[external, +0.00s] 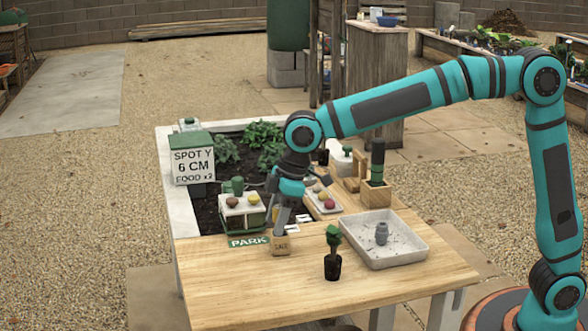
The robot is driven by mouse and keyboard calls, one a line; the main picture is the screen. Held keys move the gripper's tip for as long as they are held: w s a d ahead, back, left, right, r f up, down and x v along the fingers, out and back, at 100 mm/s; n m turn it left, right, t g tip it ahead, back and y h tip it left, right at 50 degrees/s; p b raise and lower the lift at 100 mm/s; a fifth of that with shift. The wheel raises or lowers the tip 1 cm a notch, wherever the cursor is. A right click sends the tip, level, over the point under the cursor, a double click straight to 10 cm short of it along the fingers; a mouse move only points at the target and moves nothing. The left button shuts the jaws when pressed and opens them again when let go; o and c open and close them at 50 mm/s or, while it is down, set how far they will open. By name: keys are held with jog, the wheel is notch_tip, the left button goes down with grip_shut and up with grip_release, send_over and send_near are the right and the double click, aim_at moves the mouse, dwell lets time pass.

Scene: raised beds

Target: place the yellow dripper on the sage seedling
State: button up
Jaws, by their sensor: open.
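My gripper (281,232) points down at the front edge of the planted bed, just above a small tan block (281,246) with lettering too small to read surely. It is open, and I see nothing held in it. A small pale tray (338,207) right of my gripper holds small round-topped pieces, including a yellow one (323,196) and a red one (329,204). The yellow one may be the yellow dripper. Green plants (262,136) grow at the back of the bed; I cannot tell which is the sage seedling. My arm hides part of the bed.

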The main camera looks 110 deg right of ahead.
jog(key=shift+r, duration=0.1)
jog(key=v, duration=1.2)
jog(key=s+a+r+t+h, duration=0.1)
jog(key=s+a+r+t, duration=0.4)
jog(key=s, duration=0.4)
jog(key=s+a+r+t, duration=0.2)
jog(key=s+a+r, duration=0.5)
jog(key=s+a, duration=0.15)
jog(key=s+a+t, duration=0.3)
jog(key=s, duration=0.7)
jog(key=s+a+r+t+y, duration=0.1)
jog(key=s+a+t, duration=0.2)
jog(key=s, duration=0.8)
jog(key=shift+s+t, duration=0.25)
jog(key=shift+t, duration=0.25)
